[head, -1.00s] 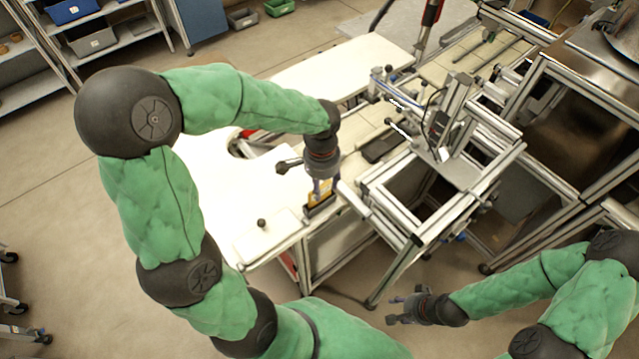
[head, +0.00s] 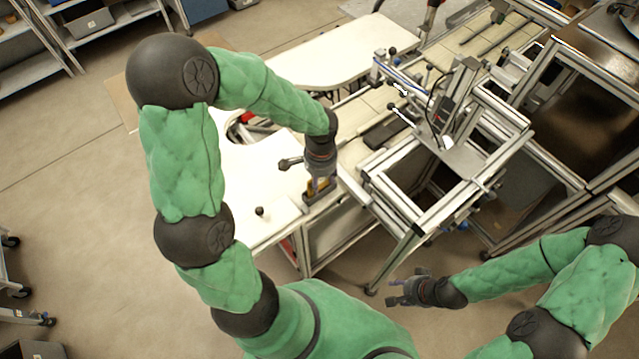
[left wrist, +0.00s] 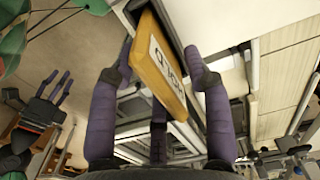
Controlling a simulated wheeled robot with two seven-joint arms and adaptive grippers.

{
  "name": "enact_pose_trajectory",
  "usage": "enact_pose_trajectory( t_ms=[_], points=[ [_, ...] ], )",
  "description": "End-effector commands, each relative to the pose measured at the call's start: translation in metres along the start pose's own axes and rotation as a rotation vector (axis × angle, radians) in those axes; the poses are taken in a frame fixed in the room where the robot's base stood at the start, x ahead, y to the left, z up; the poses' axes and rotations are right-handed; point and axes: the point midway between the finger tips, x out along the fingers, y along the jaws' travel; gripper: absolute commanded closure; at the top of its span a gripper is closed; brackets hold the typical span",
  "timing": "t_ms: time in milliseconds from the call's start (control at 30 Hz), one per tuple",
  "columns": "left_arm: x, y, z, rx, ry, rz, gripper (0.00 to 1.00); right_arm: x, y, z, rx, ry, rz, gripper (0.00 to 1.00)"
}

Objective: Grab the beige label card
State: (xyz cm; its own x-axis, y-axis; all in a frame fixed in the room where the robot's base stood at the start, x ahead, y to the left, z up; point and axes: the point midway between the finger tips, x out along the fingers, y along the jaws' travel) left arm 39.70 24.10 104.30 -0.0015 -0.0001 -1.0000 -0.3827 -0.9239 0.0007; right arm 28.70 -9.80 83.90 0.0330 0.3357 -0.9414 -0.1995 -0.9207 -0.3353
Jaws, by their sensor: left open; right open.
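A yellow-orange block-like piece with a pale, beige-looking label face and dark lettering (left wrist: 160,65) sits between the spread fingers of my left gripper (left wrist: 160,88) in the left wrist view. The fingers are open on both sides of it, and I see a gap at the left finger. In the head view my left gripper (head: 319,188) points down at the table's front edge and mostly hides the orange piece, which stands by a dark holder (head: 313,200). My right gripper (head: 402,290) is open and empty, low in front of the table.
A white table (head: 250,185) with a small black knob (head: 259,211) lies left of the gripper. An aluminium frame fixture (head: 420,215) stands close on the right. A dark flat block (head: 387,133) lies on the bench behind. Floor is free at the front.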

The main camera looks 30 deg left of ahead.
Motion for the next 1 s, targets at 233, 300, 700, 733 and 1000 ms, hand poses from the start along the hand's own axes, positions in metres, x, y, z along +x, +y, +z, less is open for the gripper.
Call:
enact_pose_trajectory(
  t_ms=[233, 300, 700, 733, 1000],
  points=[
    [0.0072, 0.0001, 0.0, -0.001, 0.001, 0.0, 0.51, 0.0011, 0.0004, -0.0002, 0.0, 0.0, 0.0, 0.56],
    [0.007, 0.0001, 0.0, -0.001, 0.001, 0.0, 0.51, 0.001, 0.0004, -0.0002, 0.0, 0.0, 0.0, 0.56],
    [0.0068, 0.0001, -0.0001, 0.0, 0.001, 0.0, 1.0, 0.001, 0.0004, -0.0002, 0.0, 0.0, 0.0, 0.56],
    [0.0068, 0.0002, -0.0001, 0.0, 0.001, 0.0, 1.0, 0.001, 0.0004, -0.0002, 0.0, 0.0, 0.0, 0.56],
    [0.0036, -0.0001, -0.0004, 0.0, 0.002, -0.001, 1.0, 0.0005, 0.0002, -0.0002, 0.0, 0.0, 0.0, 0.56]
  ],
)
